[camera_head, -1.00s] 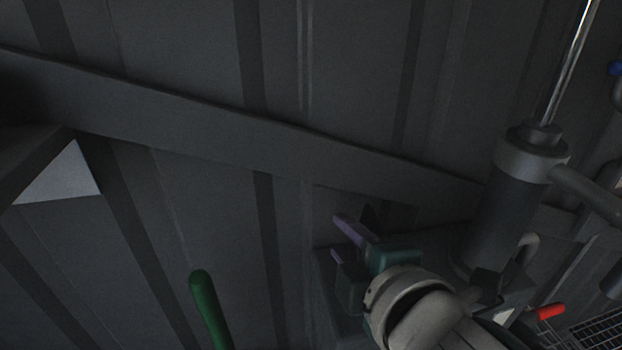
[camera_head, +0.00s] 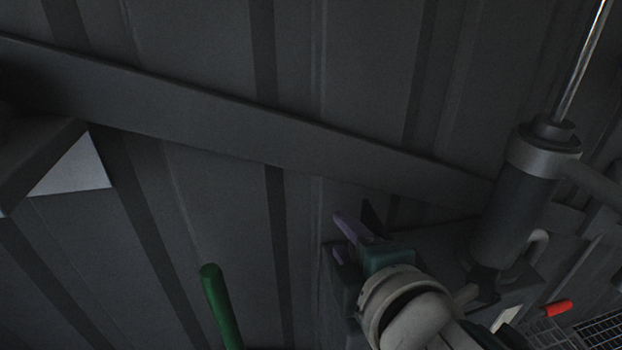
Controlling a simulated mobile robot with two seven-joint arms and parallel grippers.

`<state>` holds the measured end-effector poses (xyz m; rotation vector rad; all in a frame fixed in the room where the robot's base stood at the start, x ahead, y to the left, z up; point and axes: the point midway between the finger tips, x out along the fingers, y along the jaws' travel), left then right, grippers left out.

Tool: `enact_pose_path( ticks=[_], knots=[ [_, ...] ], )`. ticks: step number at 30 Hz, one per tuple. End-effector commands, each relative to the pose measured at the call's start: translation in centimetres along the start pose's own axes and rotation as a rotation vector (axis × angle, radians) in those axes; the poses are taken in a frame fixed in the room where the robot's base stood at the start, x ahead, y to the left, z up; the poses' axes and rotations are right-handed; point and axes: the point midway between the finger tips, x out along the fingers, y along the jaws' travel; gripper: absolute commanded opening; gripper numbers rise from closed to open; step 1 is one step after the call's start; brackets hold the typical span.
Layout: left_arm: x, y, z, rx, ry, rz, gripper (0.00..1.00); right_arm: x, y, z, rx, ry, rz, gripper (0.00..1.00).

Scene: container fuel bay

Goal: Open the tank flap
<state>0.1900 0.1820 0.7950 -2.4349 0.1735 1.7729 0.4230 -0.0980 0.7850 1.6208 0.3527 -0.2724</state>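No tank flap can be made out in this view. My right gripper (camera_head: 338,236) is low and right of the centre, in front of the dark ribbed wall. Its two purple fingers point up and left and stand apart, with nothing seen between them. Its teal body and my pale wrist are behind them, hiding part of the grey block below. My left gripper is not in view.
A dark cylinder (camera_head: 515,205) with a shiny rod stands to the right. A green rod (camera_head: 219,305) rises at the bottom. A red handle (camera_head: 557,308) and grating (camera_head: 600,330) are at lower right. A beam (camera_head: 230,125) crosses the ribbed wall (camera_head: 365,80).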

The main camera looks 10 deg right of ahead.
Motion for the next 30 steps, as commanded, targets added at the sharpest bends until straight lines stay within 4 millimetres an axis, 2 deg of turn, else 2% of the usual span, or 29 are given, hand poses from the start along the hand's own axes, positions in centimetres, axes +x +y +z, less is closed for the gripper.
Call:
enact_pose_path(
  ticks=[1, 7, 16, 20, 30],
  knots=[
    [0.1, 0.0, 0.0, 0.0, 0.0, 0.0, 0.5, 0.0, -0.3, 0.1, 0.0, -0.003, -0.007, 0.46],
    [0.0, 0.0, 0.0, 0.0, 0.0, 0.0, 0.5, 0.0, -0.2, 0.1, -0.001, -0.003, -0.004, 0.67],
    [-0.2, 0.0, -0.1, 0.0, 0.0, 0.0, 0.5, -0.4, 0.0, 0.1, -0.002, -0.002, -0.001, 0.67],
    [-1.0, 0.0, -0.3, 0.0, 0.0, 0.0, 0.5, -2.2, 0.1, 0.1, -0.001, -0.002, -0.003, 0.67],
    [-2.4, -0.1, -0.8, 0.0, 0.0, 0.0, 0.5, -8.4, -0.1, 0.1, -0.001, -0.003, -0.005, 0.67]
  ],
)
